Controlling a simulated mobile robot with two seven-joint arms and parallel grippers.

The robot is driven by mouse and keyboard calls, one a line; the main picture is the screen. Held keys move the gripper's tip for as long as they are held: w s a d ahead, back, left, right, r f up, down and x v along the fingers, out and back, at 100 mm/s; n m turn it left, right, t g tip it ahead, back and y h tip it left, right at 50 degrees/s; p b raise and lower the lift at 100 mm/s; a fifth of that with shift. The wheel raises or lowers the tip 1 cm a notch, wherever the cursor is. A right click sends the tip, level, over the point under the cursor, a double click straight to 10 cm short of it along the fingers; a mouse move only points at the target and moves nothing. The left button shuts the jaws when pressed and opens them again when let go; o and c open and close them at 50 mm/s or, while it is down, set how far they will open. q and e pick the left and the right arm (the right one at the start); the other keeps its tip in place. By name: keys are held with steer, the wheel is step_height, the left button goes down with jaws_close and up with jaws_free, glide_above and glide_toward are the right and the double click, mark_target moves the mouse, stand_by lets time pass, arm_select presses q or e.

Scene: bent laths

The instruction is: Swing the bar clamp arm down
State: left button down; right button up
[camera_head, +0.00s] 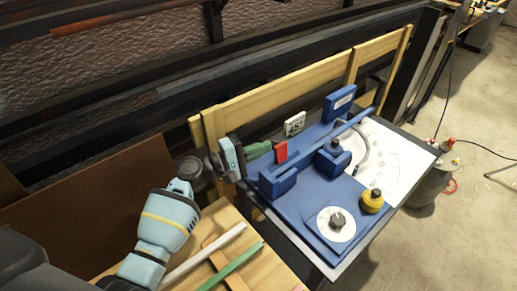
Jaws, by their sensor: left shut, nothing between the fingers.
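A blue bending fixture (318,192) sits on a table at centre right. A long blue bar (352,123) slants across it, with blue blocks along its length. A red piece (281,152), perhaps the handle of the clamp arm, stands up at the fixture's left end. I cannot tell exactly which part is the clamp arm. My left gripper (241,158) is shut and empty, just left of the red piece and apart from it in the picture. Its fingertips are small and hard to make out. My right gripper is not in view.
A dial with a knob (337,222) and a yellow knob (372,201) are at the fixture's front. A white angle scale (398,165) lies at right. Pale and green laths (232,267) lie on a wooden surface at lower left. A wooden rail (280,84) runs behind.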

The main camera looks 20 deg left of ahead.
mark_target(280, 180)
arm_select(q)
steer(key=shift+s+d+r+m, duration=0.1)
steer(key=shift+d+m, duration=0.05)
steer(key=shift+m, duration=0.35)
